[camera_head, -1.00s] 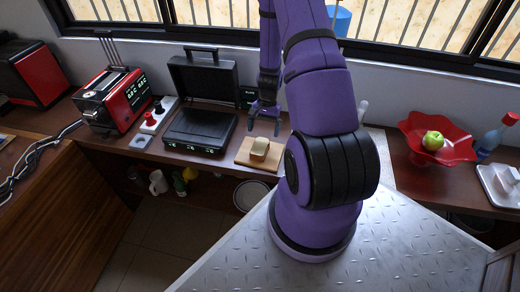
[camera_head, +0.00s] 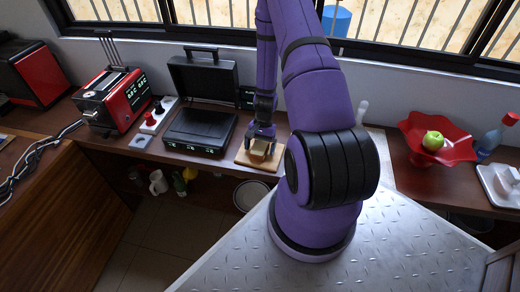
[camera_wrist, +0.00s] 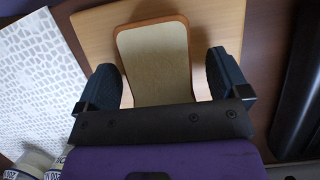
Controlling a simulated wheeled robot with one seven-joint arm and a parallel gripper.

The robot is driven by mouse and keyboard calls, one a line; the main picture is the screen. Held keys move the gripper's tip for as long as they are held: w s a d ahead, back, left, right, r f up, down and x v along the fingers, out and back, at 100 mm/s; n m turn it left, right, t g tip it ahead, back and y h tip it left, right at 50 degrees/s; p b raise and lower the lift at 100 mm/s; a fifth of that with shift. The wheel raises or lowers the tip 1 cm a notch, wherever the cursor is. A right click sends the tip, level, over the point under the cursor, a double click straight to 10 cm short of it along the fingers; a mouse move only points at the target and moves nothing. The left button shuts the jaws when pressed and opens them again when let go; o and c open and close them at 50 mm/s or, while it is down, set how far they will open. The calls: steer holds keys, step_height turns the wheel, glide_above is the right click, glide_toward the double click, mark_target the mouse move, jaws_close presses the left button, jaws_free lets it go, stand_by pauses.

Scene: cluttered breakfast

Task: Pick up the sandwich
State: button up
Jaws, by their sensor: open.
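The sandwich (camera_head: 259,149), a pale slab of bread with a brown crust, lies on a light wooden board (camera_head: 243,159) on the counter. In the wrist view the sandwich (camera_wrist: 155,60) sits between the two dark fingers, on the board (camera_wrist: 215,35). My gripper (camera_head: 261,138) points down at the sandwich with its fingers spread. In the wrist view my gripper (camera_wrist: 164,80) is open, one finger on each side of the sandwich, with a gap on both sides. The lower end of the sandwich is hidden by my gripper.
An open black grill (camera_head: 200,130) stands left of the board, with a red toaster (camera_head: 113,98) farther left. A red bowl (camera_head: 437,140) with a green apple is at the right. A white patterned cloth or mat (camera_wrist: 40,75) lies beside the board in the wrist view.

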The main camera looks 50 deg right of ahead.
steer(key=shift+f, duration=0.15)
steer(key=c, duration=1)
